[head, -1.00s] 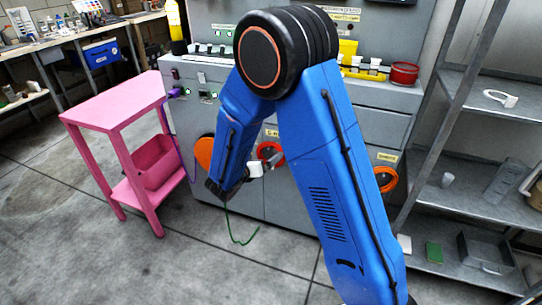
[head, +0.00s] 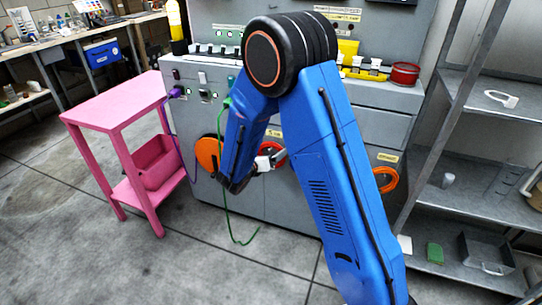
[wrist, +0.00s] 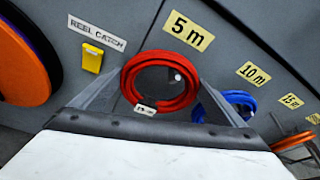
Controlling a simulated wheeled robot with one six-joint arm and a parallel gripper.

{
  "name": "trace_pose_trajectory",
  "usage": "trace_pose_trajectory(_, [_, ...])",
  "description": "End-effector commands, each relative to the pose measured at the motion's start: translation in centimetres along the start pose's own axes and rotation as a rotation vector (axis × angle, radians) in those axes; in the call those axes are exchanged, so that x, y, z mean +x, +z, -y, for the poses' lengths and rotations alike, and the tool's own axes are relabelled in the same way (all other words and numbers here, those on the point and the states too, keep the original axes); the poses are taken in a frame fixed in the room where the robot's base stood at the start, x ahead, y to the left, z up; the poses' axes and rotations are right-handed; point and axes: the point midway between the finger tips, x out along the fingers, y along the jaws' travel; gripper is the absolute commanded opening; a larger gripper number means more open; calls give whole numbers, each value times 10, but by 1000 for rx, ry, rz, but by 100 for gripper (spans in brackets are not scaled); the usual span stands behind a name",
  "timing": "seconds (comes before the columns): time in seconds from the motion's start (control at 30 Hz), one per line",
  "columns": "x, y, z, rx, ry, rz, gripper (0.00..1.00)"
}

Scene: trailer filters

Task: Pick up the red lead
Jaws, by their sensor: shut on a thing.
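The red lead (wrist: 133,76) is a round coil with a small white tag. It is under the yellow "5 m" label (wrist: 188,31) on the grey cabinet front in the wrist view. A peg shows inside its ring. My gripper (wrist: 160,82) has one finger on each side of the coil and is shut on it. The coil still appears close to the cabinet front; I cannot tell whether it is clear of the peg. In the head view the red lead (head: 277,147) is partly hidden behind my gripper (head: 276,161).
A blue coil (wrist: 240,100) hangs just right, under "10 m". An orange disc (wrist: 25,65) and a yellow reel catch (wrist: 92,58) are to the left. A green cable (head: 226,200) hangs to the floor by my arm. A pink table (head: 110,113) stands left, metal shelving (head: 480,197) right.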

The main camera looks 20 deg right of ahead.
Motion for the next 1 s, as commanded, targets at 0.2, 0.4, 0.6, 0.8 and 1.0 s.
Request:
trace_pose_trajectory(0.2, [-3,4,2,1,0,1,63])
trace_pose_trajectory(0.4, [-11,23,9,4,0,1,63])
trace_pose_trajectory(0.6, [-21,54,21,6,-1,2,63])
trace_pose_trajectory(0.8, [-49,55,23,-1,3,1,58])
trace_pose_trajectory(1.0, [-90,42,22,-2,4,2,58])
